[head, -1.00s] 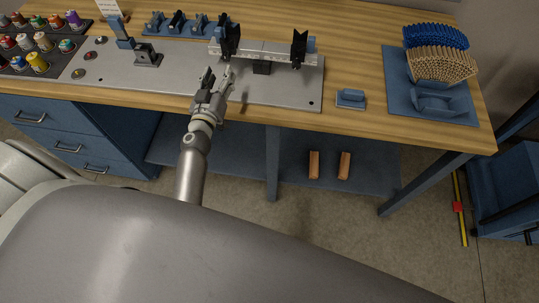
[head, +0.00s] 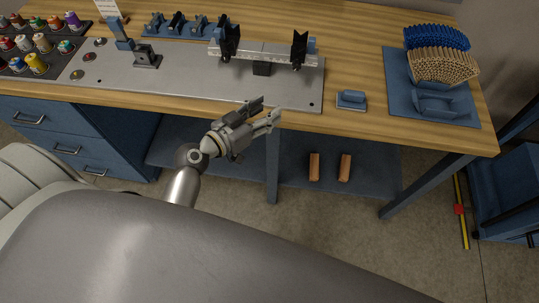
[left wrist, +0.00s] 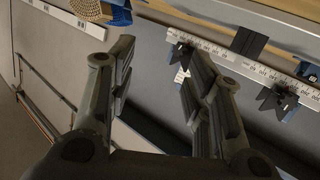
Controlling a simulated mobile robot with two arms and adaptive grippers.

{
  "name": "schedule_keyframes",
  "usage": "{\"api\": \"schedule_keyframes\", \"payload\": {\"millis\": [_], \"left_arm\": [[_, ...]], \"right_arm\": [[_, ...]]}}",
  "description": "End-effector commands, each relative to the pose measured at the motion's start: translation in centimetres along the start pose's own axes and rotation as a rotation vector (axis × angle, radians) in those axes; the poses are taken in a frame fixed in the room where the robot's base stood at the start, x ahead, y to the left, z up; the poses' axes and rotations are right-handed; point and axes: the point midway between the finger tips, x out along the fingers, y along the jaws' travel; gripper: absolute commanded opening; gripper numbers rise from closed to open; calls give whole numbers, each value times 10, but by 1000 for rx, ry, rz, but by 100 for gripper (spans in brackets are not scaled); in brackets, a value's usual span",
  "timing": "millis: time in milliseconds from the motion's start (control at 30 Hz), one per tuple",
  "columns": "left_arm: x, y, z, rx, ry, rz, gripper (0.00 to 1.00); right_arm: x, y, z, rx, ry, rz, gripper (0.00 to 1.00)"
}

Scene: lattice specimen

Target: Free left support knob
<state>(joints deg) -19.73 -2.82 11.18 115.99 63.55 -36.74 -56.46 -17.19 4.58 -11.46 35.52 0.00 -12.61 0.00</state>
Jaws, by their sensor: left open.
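A pale, scaled rail (head: 265,50) stands on the grey plate and carries two black V-shaped supports. The left support (head: 229,42) is at the rail's left end and the right support (head: 299,48) at its right end. The left support's knob is too small to make out clearly in the head view. The left wrist view looks turned around, with the left support (left wrist: 278,98) at the right. My left gripper (head: 267,110) is open and empty at the bench's front edge, apart from the rail and both supports. My right gripper is not in view.
The grey plate (head: 190,85) is bare in front of the rail. A blue upright holder (head: 146,56) stands left of it. A small blue block (head: 351,99) and a blue mat (head: 400,100) with bundled rods lie to the right. Spools stand at far left.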

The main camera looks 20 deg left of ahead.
Motion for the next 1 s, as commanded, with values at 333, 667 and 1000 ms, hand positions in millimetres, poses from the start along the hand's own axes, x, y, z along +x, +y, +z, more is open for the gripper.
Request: {"api": "schedule_keyframes", "payload": {"millis": [333, 667, 1000], "left_arm": [[-18, 46, 48, 24, -264, 116, 46], [-38, 61, 85, 21, -452, 128, 46], [-41, 62, 90, 20, -479, 125, 46]], "right_arm": [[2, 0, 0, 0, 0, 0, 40], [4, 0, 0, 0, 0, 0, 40], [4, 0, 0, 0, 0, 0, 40]]}}
